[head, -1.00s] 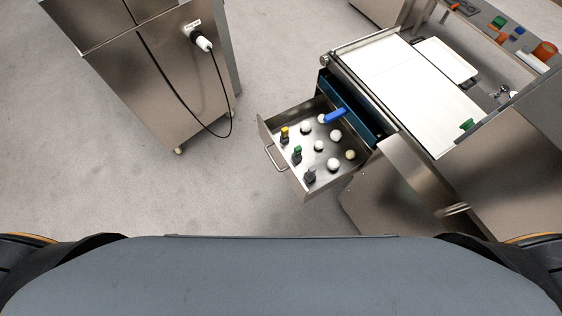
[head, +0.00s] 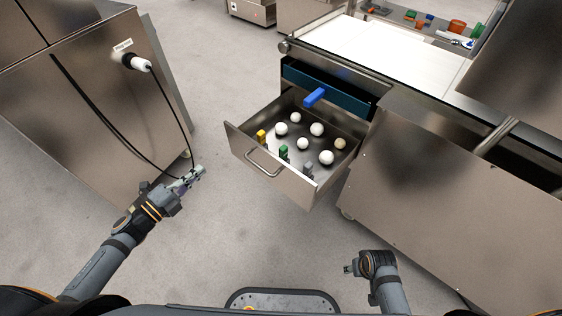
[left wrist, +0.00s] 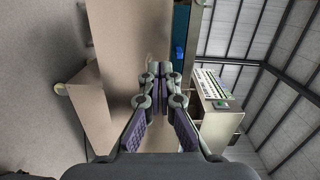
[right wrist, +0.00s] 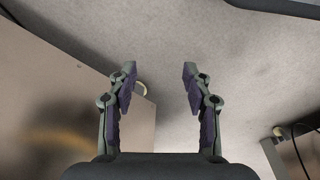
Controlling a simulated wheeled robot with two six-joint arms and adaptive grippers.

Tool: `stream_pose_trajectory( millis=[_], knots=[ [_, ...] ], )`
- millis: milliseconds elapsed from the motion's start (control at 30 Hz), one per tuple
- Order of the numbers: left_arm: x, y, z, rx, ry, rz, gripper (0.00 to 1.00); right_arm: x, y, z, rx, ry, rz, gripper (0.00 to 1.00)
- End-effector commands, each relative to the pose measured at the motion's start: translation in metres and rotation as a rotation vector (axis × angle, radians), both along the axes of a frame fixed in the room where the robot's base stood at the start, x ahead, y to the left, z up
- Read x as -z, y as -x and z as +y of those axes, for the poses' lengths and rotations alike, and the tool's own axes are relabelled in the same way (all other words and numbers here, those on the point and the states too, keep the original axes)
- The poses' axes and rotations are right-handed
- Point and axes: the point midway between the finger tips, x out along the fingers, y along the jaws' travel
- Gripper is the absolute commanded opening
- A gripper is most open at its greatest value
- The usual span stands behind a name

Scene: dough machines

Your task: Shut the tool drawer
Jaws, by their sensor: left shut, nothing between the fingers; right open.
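The tool drawer (head: 310,165) is a steel drawer pulled out from under the worktable, with a bar handle (head: 264,163) on its front panel. Several white balls, one tan ball and yellow, green and grey items lie inside it. My left gripper (head: 198,171) is shut and empty, left of the drawer front and apart from the handle. It also shows in the left wrist view (left wrist: 160,69). My right gripper shows open and empty in the right wrist view (right wrist: 158,70); in the head view its arm is low, right of centre, in front of the steel cabinet.
A teal drawer (head: 330,90) with a blue handle (head: 315,97) sits above the open drawer. A steel cabinet (head: 90,90) with a plug and hanging black cable stands at left. A large steel panel (head: 450,200) fills the right. Bare floor lies before the drawer.

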Motion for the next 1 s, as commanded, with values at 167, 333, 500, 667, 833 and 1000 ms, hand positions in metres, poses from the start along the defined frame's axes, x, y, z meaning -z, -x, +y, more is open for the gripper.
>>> stream_pose_trajectory(
  millis=[167,333,500,667,833,1000],
  knots=[
    [-0.013,0.006,-0.018,0.075,-0.034,-0.062,0.00,-0.007,-0.003,0.002,-0.002,-0.003,-0.001,0.50],
    [-0.012,0.001,-0.022,0.072,-0.031,-0.062,0.00,-0.015,-0.004,0.004,-0.004,-0.007,-0.002,0.50],
    [-0.011,-0.016,-0.034,0.068,-0.028,-0.064,0.00,-0.043,-0.005,0.011,-0.011,-0.018,0.001,0.50],
    [-0.015,-0.040,-0.052,0.065,-0.023,-0.065,0.00,-0.060,-0.003,0.014,-0.015,-0.023,0.007,0.50],
    [-0.016,-0.069,-0.074,0.065,-0.021,-0.062,0.00,-0.061,-0.003,0.014,-0.015,-0.023,0.008,0.50],
    [-0.014,-0.091,-0.092,0.067,-0.023,-0.060,0.00,-0.063,-0.003,0.014,-0.015,-0.024,0.007,0.50]
  ],
)
